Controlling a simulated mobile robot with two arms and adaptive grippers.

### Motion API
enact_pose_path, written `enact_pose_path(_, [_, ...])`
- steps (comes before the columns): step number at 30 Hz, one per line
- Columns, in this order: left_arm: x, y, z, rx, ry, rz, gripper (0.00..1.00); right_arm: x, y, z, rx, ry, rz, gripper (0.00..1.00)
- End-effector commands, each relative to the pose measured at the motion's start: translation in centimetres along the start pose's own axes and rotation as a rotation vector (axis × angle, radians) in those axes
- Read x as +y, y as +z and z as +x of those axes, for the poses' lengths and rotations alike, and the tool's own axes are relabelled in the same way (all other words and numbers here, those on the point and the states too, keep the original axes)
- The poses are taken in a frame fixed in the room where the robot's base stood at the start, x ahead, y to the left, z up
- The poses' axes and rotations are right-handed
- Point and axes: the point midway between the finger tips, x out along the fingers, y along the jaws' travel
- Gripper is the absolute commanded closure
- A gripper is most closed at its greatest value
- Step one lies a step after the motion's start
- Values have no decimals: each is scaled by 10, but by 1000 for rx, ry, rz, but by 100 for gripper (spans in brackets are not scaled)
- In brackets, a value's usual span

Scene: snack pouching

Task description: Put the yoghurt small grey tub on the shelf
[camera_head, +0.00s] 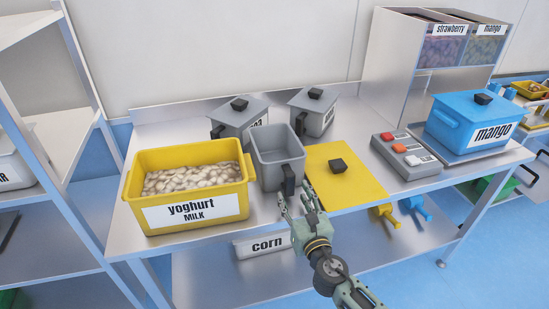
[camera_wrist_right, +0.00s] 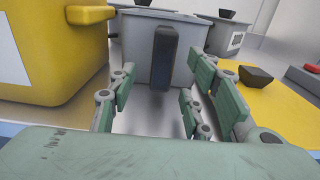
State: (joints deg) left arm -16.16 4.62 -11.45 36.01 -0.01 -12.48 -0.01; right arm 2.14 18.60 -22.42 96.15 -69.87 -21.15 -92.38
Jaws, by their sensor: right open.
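A small open grey tub (camera_head: 277,150) with a black handle stands on the metal table, and no label shows on its visible sides. It also shows in the wrist view (camera_wrist_right: 143,50), with its handle (camera_wrist_right: 165,55) upright and facing my right gripper. My right gripper (camera_head: 297,201) is open at the table's front, just before the handle. In the wrist view its fingers (camera_wrist_right: 163,95) are spread to either side of the handle, and I cannot tell whether they touch it. A shelf rack (camera_head: 72,203) stands at the left. My left gripper is out of view.
A yellow tub (camera_head: 190,211) labelled yoghurt milk stands left of the grey tub. A yellow lid (camera_head: 358,192) lies to its right. Two lidded grey tubs (camera_head: 313,113) stand behind. A button box (camera_head: 403,158) and a blue mango tub (camera_head: 460,125) are further right.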

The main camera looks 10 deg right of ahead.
Motion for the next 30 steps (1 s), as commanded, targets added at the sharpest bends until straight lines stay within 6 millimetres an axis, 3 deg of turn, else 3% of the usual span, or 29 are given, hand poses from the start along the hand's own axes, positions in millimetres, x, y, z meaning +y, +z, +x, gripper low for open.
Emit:
enact_pose_path(7, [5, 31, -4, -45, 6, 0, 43, -1, 2, 30, -1, -2, 3, 55])
enact_pose_path(11, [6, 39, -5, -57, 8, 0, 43, -3, 1, 50, -1, -1, 2, 55])
enact_pose_path(16, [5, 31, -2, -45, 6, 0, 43, -3, 0, 68, 0, -1, 3, 55])
enact_pose_path(24, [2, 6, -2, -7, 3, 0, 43, -3, 0, 70, 0, 0, 2, 56])
enact_pose_path(30, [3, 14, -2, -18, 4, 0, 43, -3, 0, 70, 0, -1, 2, 73])
